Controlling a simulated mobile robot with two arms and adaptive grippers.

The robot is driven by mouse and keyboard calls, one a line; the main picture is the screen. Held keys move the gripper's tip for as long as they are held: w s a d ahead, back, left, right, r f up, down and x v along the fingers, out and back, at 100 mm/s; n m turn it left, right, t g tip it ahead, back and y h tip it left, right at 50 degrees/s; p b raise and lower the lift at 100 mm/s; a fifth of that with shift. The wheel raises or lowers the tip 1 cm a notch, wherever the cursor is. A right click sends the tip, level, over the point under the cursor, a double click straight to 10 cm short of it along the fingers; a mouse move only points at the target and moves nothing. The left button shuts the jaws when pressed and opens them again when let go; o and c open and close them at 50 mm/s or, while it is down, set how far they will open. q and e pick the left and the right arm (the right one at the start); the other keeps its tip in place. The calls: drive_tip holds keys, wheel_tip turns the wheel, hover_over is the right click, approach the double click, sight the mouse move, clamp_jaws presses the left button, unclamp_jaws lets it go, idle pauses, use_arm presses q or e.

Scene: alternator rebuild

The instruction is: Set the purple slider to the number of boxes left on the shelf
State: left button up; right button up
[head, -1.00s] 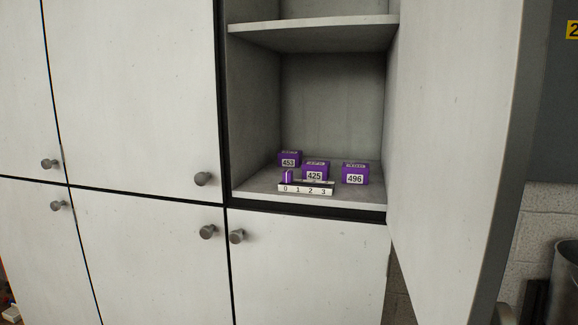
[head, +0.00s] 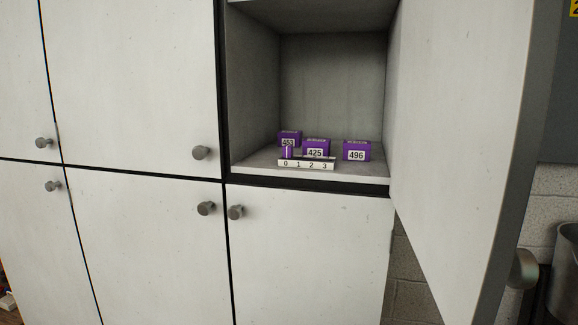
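Three purple boxes stand on the lower shelf (head: 250,164) of the open cabinet. The box labelled 453 (head: 290,136) is at the back left, the box labelled 425 (head: 317,146) is in the middle, and the box labelled 496 (head: 356,150) is on the right. A white number strip (head: 306,164) marked 0, 1, 2, 3 lies at the shelf's front edge, before the left and middle boxes. The small purple slider (head: 287,153) stands above the 0 and partly covers box 453. Neither gripper shows.
The open cabinet door (head: 455,120) stands out on the right of the shelf. Closed white cabinet doors (head: 140,80) with round knobs (head: 201,153) fill the left and lower parts. A grey bin (head: 567,260) stands at the far right edge.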

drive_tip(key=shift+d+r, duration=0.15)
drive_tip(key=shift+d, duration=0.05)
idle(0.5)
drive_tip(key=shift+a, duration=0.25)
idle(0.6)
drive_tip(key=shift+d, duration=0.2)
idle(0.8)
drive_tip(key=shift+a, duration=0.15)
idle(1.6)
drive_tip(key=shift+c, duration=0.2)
